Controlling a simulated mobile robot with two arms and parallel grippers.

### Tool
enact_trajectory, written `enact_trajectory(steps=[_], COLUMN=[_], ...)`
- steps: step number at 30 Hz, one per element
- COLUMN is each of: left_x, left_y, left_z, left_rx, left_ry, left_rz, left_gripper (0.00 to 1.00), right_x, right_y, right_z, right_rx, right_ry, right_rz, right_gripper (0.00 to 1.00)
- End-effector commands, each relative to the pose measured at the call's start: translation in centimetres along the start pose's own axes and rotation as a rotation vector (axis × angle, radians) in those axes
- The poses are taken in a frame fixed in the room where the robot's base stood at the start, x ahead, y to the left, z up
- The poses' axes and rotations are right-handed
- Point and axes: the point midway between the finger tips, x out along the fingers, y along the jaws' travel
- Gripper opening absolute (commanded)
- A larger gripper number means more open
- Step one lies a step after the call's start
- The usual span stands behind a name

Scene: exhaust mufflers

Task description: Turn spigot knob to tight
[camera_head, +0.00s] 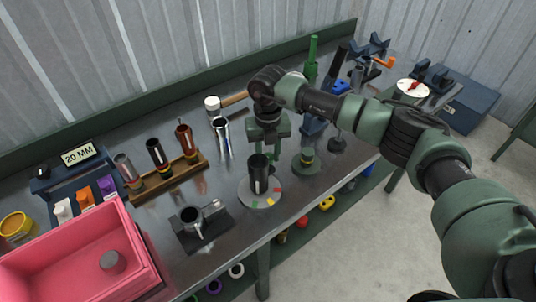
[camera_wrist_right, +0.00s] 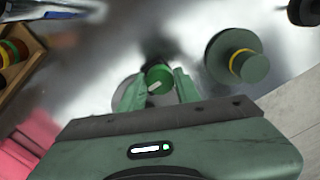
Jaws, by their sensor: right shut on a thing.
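A grey round plate (camera_head: 274,193) with red, yellow and green marks on its rim lies on the bench. A dark upright cylinder (camera_head: 258,182) with a pale stripe stands on it. My right gripper (camera_head: 266,150) points down just behind this cylinder's top. In the right wrist view my right gripper (camera_wrist_right: 159,88) is shut on a round green knob (camera_wrist_right: 158,74) with a white pointer line, one finger on each side. Part of the plate (camera_wrist_right: 122,92) shows beside the left finger; its coloured marks are hidden there. My left gripper is not in view.
A green post with a yellow band (camera_head: 306,158) stands right of the plate. A dark clamp block (camera_head: 205,232) and a pink bin (camera_head: 75,262) are to the left. A wooden rack (camera_head: 168,183) holds several tubes. The bench's front edge is close.

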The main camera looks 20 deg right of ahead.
Motion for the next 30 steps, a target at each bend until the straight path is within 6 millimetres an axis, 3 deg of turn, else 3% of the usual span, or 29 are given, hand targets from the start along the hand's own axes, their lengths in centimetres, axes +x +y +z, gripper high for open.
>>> enact_trajectory(steps=[16,17,19,30], left_x=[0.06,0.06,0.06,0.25], left_y=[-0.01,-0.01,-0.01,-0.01], left_z=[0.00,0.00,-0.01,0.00], left_rx=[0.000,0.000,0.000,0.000], left_ry=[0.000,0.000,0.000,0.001], left_rz=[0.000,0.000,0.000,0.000], left_gripper=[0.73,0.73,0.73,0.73], right_x=[-0.12,-0.12,-0.11,-0.43], right_y=[-0.03,-0.03,-0.03,0.00], right_z=[0.10,0.10,0.09,0.11], right_rx=[0.027,0.027,0.026,0.024], right_ry=[-0.003,-0.003,-0.002,-0.003], right_rz=[0.001,0.001,0.001,0.001], right_gripper=[0.00,0.38,0.54,0.54])
